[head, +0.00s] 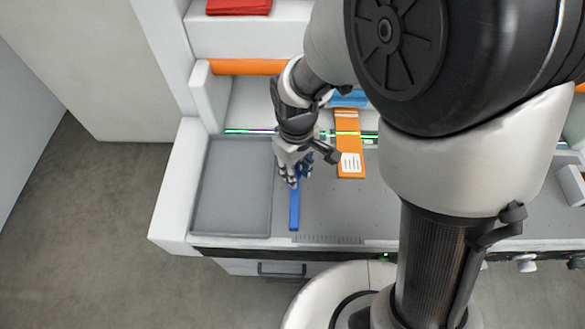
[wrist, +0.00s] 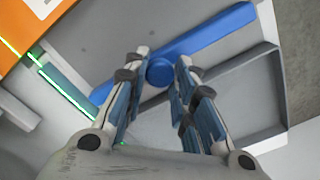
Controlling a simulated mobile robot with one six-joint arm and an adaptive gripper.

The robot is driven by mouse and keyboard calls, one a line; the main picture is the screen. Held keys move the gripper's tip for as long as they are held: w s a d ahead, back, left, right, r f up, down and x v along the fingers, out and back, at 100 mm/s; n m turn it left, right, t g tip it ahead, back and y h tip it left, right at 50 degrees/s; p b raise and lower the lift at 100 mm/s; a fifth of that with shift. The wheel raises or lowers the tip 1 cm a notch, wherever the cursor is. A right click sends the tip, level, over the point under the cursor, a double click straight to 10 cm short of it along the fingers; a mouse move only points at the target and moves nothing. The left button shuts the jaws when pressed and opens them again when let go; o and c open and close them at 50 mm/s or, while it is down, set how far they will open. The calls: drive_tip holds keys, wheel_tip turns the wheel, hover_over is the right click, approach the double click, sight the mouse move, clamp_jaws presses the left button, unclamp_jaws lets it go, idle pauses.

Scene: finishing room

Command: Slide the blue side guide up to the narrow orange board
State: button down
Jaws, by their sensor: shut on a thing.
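The blue side guide (head: 294,212) is a long bar lying on the grey bed, left of the narrow orange board (head: 348,142). A strip of bare grey bed separates the two. My gripper (head: 294,182) is over the guide and hides its far part in the head view. In the wrist view the gripper (wrist: 161,76) is shut on the round blue knob of the guide (wrist: 212,33), one finger on each side. The orange board also shows in the wrist view (wrist: 28,28), at the upper left corner. It has a white label on its near end.
A shallow grey tray (head: 207,222) lies left of the guide. A green light line (head: 247,131) crosses the back of the bed. A ruler scale (head: 328,239) marks the front edge. An orange roller (head: 246,67) and red cloth-like stack (head: 238,6) are behind.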

drive_tip(key=d, duration=0.8)
drive_tip(key=shift+d, duration=0.35)
drive_tip(key=c, duration=1.3)
unclamp_jaws()
wheel_tip(320, 180, up, 12)
